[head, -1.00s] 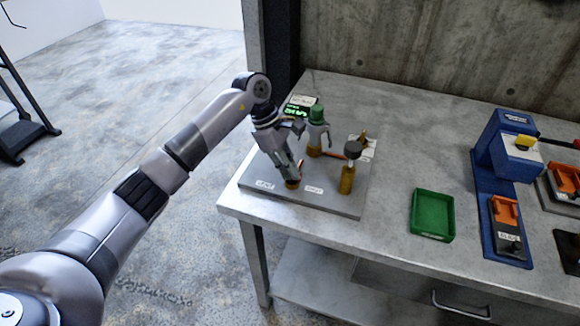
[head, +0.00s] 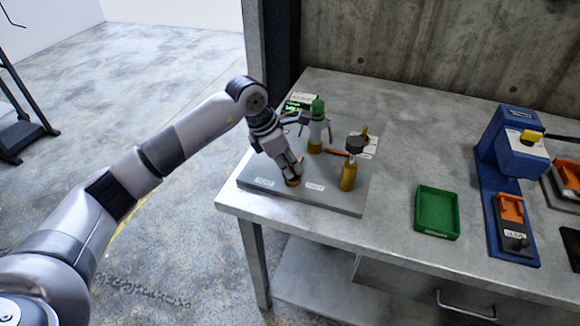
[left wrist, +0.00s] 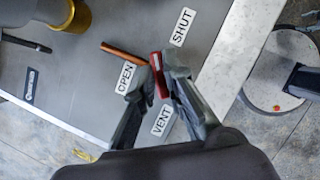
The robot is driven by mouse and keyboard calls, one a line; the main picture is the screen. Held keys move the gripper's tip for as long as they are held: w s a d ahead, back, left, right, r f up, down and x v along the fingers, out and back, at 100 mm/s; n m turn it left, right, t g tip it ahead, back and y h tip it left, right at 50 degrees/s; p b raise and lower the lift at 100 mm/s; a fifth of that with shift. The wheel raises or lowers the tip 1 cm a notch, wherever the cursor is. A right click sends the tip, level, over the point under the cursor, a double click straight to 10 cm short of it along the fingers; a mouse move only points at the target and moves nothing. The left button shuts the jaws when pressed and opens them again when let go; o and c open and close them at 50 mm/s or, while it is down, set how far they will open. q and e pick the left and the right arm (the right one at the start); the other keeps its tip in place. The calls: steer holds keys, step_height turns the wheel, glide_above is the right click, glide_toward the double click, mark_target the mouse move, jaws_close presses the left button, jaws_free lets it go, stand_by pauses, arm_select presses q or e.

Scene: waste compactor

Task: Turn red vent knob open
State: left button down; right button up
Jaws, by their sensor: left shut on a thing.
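The red vent knob (left wrist: 158,76) is a short red bar in the left wrist view, between the fingers of my left gripper (left wrist: 163,84). That gripper is shut on it. The OPEN label (left wrist: 125,77) is left of the knob, the SHUT label (left wrist: 182,27) up and right, and the VENT label (left wrist: 162,120) below. In the head view my left gripper (head: 296,174) reaches down to the front of the grey panel (head: 335,205), at a brass base (head: 293,182). There the red knob is hidden by the fingers. My right gripper is in neither view.
Close by on the panel stand a green-topped valve (head: 318,110) and a brass post with a dark knob (head: 348,177). A green display (head: 299,103) is behind. A green tray (head: 437,213) and a blue device (head: 510,160) are to the right.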

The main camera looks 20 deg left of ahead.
arm_select(q)
steer(key=n+b, duration=0.1)
steer(key=n, duration=0.1)
steer(key=n+t+y+b, duration=0.1)
steer(key=n, duration=0.2)
steer(key=shift+s+d+n+t+b, duration=0.1)
steer(key=shift+n+t+b, duration=0.2)
steer(key=n+y+b, duration=0.1)
steer(key=n, duration=0.2)
steer(key=shift+d+y+b, duration=0.1)
steer(key=shift+y+b, duration=0.2)
steer(key=shift+b, duration=0.05)
steer(key=shift+n+t+y+b, duration=0.3)
steer(key=shift+n+y+b, duration=0.15)
steer(key=shift+n, duration=0.55)
steer(key=shift+r, duration=0.1)
steer(key=c, duration=1.7)
jaws_free()
steer(key=shift+o, duration=0.2)
steer(key=v, duration=1.2)
